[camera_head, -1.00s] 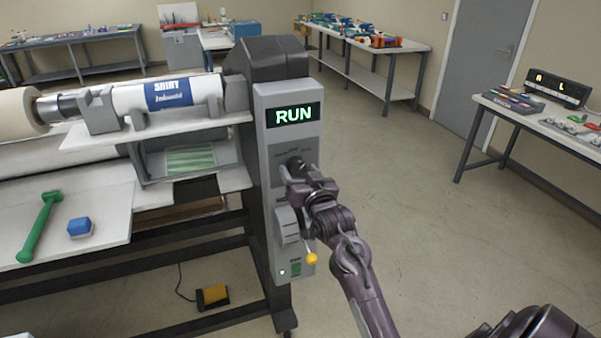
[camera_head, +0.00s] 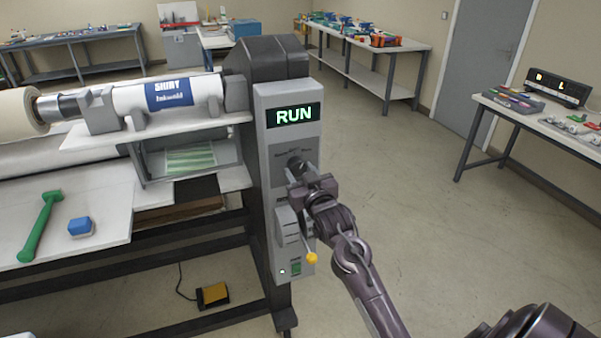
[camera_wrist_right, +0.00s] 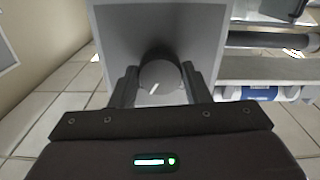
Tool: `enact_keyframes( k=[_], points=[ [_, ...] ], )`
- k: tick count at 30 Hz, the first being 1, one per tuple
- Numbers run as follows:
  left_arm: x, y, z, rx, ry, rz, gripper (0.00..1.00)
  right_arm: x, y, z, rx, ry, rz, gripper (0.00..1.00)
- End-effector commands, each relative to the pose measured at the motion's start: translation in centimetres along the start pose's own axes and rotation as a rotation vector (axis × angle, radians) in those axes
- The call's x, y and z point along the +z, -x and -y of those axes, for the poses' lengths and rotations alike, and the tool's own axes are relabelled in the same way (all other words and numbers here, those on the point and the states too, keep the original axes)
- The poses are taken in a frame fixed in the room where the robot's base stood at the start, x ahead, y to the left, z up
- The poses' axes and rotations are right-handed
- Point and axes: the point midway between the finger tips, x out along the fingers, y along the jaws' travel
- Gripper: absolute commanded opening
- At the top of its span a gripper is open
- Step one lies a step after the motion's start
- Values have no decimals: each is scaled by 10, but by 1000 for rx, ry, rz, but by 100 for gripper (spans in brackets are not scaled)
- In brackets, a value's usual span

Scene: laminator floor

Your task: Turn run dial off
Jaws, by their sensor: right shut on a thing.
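The run dial (camera_head: 295,163) is a dark round knob on the grey control panel (camera_head: 262,143) of the laminator. In the right wrist view the dial (camera_wrist_right: 160,76) shows a pale pointer line and sits between the two fingers. My right gripper (camera_head: 299,172) is shut on the dial, and its body hides part of the panel below. The display (camera_head: 293,115) above the dial reads RUN in green. My left gripper is not in view.
A yellow-tipped lever (camera_head: 311,258) and a green button (camera_head: 296,268) sit below the dial. A green-handled tool (camera_head: 40,228) and a blue block (camera_head: 80,227) lie on the laminator's table. Floor to the right is open.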

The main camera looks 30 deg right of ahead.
Motion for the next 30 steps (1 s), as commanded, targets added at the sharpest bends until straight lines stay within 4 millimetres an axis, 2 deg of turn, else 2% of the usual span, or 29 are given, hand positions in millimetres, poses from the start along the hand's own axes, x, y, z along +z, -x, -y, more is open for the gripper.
enact_keyframes(
  k=[15, 30],
  points=[
    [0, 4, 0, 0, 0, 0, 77, 0, 0, 0, -1, 392, 0, 20],
    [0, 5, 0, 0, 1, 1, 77, -1, 0, 0, 0, 509, -1, 20]
  ],
)
